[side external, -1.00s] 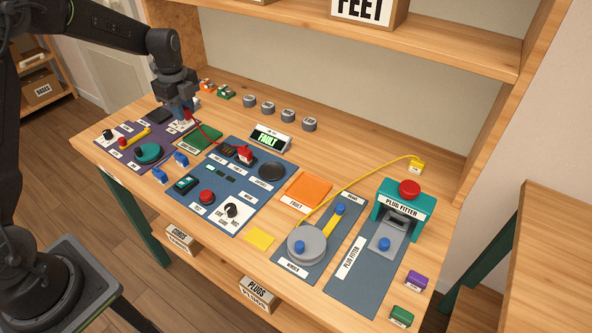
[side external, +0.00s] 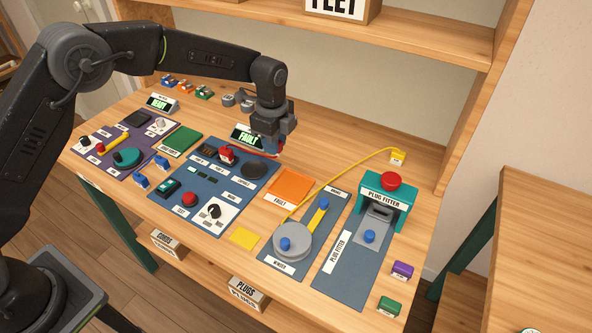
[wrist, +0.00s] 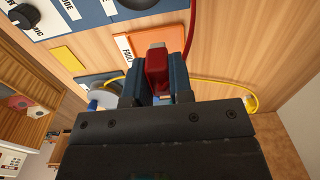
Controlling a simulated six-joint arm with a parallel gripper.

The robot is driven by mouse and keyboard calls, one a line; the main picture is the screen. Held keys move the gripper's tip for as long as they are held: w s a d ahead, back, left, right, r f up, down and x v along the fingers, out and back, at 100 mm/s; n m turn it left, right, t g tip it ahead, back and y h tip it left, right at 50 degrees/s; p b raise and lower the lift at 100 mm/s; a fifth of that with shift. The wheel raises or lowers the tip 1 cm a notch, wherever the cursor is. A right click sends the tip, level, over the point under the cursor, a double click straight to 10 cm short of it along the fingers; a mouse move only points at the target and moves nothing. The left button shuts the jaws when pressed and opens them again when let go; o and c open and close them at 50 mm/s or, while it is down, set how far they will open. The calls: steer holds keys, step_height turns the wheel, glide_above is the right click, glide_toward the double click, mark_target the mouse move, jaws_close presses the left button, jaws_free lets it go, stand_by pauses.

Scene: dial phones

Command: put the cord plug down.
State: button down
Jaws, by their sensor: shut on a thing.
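My gripper (side external: 270,148) is shut on a red cord plug. In the wrist view the plug (wrist: 157,72), with a grey tip, sits between my gripper's two blue fingers (wrist: 158,85). In the side view my fingers mostly hide the plug. A red cord (side external: 252,154) runs from my gripper toward the red piece (side external: 227,155) on the blue panel. My gripper is near the FAULT display (side external: 243,132), above and behind the round dark pad (side external: 253,171). The orange FAULT mat (side external: 290,185) lies flat to the right and nearer; the wrist view also shows it (wrist: 130,48).
A green mat (side external: 183,141) lies left of the blue panel (side external: 180,209). A winder (side external: 293,240) with a yellow cord (side external: 335,172) and the teal plug fitter (side external: 388,193) stand at the right. Grey round pieces (side external: 229,100) stand behind, left of my gripper.

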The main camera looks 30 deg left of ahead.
glide_above(296, 181)
step_height(296, 181, down, 3)
steer(key=shift+f, duration=2.1)
steer(key=shift+f, duration=0.25)
steer(key=c, duration=1)
jaws_free()
step_height(296, 181, up, 13)
steer(key=shift+f, duration=0.2)
